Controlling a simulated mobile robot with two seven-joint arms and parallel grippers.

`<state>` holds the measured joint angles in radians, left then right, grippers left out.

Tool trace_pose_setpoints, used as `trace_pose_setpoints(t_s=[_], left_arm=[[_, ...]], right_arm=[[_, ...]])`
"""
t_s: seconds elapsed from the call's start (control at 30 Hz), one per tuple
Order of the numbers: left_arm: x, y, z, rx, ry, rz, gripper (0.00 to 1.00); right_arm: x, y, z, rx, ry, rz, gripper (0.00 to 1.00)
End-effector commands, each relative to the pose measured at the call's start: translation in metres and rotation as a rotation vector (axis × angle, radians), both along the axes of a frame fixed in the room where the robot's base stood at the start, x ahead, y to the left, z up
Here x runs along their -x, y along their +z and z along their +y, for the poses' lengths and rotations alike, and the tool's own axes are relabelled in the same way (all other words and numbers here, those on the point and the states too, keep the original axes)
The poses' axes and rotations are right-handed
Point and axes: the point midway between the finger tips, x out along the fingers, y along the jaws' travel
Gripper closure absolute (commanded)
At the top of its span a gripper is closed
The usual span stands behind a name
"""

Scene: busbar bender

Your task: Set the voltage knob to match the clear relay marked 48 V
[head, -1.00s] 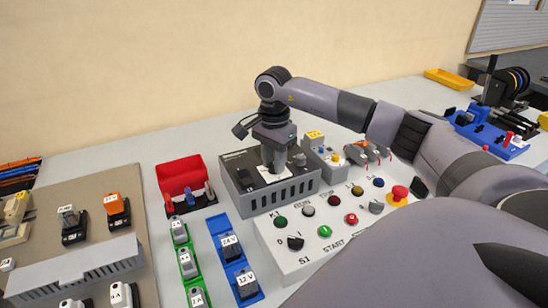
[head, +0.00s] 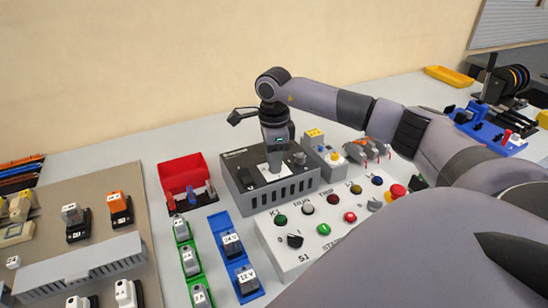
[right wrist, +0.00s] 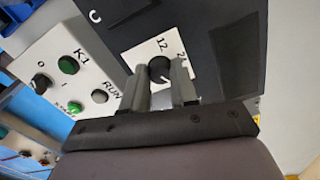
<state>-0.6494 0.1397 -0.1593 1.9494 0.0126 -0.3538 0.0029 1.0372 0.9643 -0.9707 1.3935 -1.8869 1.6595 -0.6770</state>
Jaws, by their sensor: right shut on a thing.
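The voltage knob (right wrist: 160,70) is a black round knob with a white pointer line, on a white dial plate (right wrist: 137,57) set in a dark panel. In the right wrist view I read 12 and part of a second number starting with 2; fingers hide other parts of the dial. My right gripper (right wrist: 164,80) is shut on the knob, one finger on each side. In the head view the right gripper (head: 275,168) points down at the dial and hides the knob. A clear relay (head: 72,215) stands on the brown board at left; its marking is too small to read. My left gripper is not in view.
The grey power unit (head: 285,188) carries the dial. A white control panel (head: 285,255) with buttons and lamps adjoins it. An orange relay (head: 119,203), a red bin (head: 183,170), and green and blue relay trays (head: 218,225) lie left. My right arm covers the lower right.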

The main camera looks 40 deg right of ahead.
Motion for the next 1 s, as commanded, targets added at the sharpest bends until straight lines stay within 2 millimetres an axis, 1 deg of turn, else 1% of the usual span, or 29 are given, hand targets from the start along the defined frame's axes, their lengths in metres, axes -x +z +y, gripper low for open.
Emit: trace_pose_setpoints(t_s=[0.47, 0.5, 0.57, 0.6, 0.87, 1.0], left_arm=[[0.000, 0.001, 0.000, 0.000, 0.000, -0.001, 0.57], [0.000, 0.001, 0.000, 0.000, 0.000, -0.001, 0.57], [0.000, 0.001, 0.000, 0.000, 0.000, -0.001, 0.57], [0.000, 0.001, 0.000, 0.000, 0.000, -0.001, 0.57], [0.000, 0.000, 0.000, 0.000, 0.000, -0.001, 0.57], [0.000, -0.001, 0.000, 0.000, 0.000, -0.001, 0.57]], right_arm=[[-0.001, 0.001, 0.000, 0.000, -0.019, -0.004, 1.00], [-0.001, 0.001, 0.000, 0.000, -0.019, -0.004, 0.69], [-0.001, 0.001, 0.000, 0.000, -0.019, -0.004, 0.50], [-0.001, 0.001, 0.000, 0.000, -0.018, -0.004, 0.47], [-0.001, 0.001, 0.000, 0.000, -0.016, -0.002, 0.47], [-0.001, 0.013, 0.000, 0.000, -0.016, -0.004, 0.47]])
